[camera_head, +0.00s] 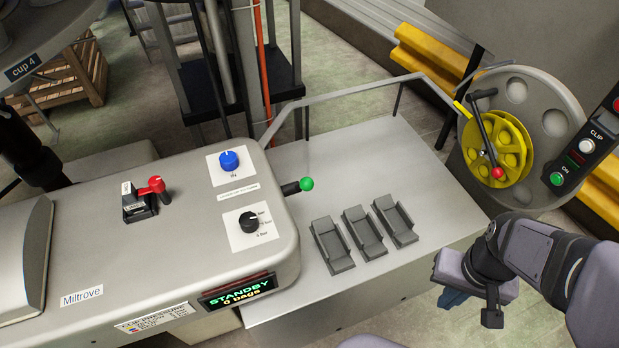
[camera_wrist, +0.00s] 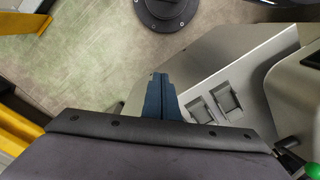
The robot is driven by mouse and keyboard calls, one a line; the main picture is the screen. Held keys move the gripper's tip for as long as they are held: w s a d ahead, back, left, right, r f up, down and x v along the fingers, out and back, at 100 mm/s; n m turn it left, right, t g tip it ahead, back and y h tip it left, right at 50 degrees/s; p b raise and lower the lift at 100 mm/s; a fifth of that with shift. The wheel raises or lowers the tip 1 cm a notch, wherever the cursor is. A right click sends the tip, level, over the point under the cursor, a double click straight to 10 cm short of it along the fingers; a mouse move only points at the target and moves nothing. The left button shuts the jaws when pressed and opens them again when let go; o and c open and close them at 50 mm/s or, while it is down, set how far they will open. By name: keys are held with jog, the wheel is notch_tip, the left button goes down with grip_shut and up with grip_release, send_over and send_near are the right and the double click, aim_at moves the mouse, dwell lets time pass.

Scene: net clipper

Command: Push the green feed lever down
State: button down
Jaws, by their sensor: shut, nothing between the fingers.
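The green feed lever (camera_head: 306,184) is a short dark rod with a green ball knob. It sticks out from the right side of the grey machine housing, above the metal table, in the head view. Its green knob also shows at the lower right edge of the wrist view (camera_wrist: 312,170). My gripper (camera_head: 455,296) is at the right front of the table in the head view, well to the right of the lever and apart from it. In the wrist view its dark blue fingers (camera_wrist: 160,98) are together and empty.
The metal table (camera_head: 365,140) carries several grey trays (camera_head: 366,233). A bent rail (camera_head: 345,92) runs along its back edge. A yellow reel (camera_head: 495,150) and a control box (camera_head: 585,145) stand at the right. The housing (camera_head: 110,240) has a red lever (camera_head: 156,185), knobs and a STANDBY display (camera_head: 238,292).

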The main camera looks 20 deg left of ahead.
jog(key=s+a+n+g+p, duration=0.2)
jog(key=s+a+n+p, duration=0.15)
jog(key=a, duration=0.25)
jog(key=w+a+r+n+t+p, duration=0.1)
jog(key=w+a+n+t+p, duration=0.2)
jog(key=w+a, duration=1.75)
jog(key=w+a+r+y, duration=0.2)
jog(key=w+a+r, duration=0.3)
jog(key=a+r, duration=0.45)
notch_tip(320, 180, up, 8)
jog(key=s+m+g, duration=0.1)
jog(key=s+m, duration=0.1)
jog(key=m, duration=0.1)
jog(key=shift+d+f+g+h+p, duration=0.15)
jog(key=shift+f+g+h+p, duration=0.15)
jog(key=shift+h+p, duration=0.1)
